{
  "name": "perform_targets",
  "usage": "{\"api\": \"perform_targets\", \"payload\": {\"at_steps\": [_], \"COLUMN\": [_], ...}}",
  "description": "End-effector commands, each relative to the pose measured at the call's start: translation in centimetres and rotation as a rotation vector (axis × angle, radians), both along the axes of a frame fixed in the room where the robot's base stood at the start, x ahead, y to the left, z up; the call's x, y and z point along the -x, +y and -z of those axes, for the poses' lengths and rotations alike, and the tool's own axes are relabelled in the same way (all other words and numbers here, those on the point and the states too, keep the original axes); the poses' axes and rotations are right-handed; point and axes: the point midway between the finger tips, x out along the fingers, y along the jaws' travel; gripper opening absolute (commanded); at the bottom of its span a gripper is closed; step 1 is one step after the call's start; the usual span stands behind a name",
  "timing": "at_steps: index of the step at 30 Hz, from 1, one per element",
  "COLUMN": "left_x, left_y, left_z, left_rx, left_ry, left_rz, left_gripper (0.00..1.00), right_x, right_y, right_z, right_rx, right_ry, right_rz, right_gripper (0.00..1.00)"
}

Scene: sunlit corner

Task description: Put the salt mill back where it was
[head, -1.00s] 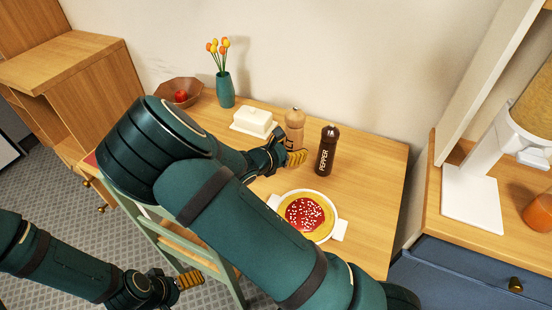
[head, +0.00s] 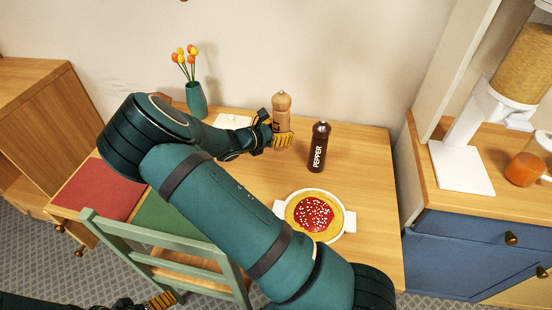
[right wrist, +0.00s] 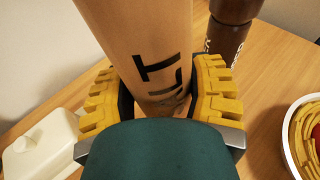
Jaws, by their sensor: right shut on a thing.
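The light wooden salt mill (head: 281,103) stands upright near the back of the table, left of the dark pepper mill (head: 319,148). My right gripper (head: 282,139) is shut on the salt mill's lower body. In the right wrist view the salt mill (right wrist: 140,45) sits between the yellow finger pads, with part of its dark lettering showing. I cannot tell whether its base touches the table. My left gripper (head: 160,301) is low at the bottom edge of the head view, away from the mills; its opening is unclear.
A white dish with a red-topped tart (head: 314,213) lies in front of the pepper mill. The white butter dish (head: 232,121) is left of the salt mill, partly hidden by my arm. A teal vase (head: 196,99) stands behind it. A green chair (head: 165,263) is at the front.

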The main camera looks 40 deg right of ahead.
Motion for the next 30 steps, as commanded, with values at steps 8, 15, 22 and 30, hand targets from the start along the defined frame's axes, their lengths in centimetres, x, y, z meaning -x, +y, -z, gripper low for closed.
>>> {"api": "perform_targets", "payload": {"at_steps": [8, 15, 22, 30], "left_x": [-0.3, -0.4, -0.5, -0.5], "left_y": [0.0, 0.1, 0.1, 0.1], "left_z": [1.5, 2.1, 2.7, 2.6], "left_rx": [-0.001, -0.002, -0.003, -0.003], "left_ry": [-0.007, -0.009, -0.013, -0.013], "left_rz": [-0.002, -0.003, -0.003, -0.003], "left_gripper": [0.90, 0.90, 0.90, 0.90], "right_x": [0.0, 0.0, 0.0, 0.0], "right_y": [0.0, 0.0, 0.0, 0.0], "right_z": [4.5, 6.6, 8.5, 8.6], "right_rx": [0.000, 0.000, 0.000, 0.000], "right_ry": [0.000, 0.002, 0.000, 0.001], "right_rz": [0.001, -0.001, 0.000, 0.000], "right_gripper": [0.13, 0.13, 0.13, 0.13]}}
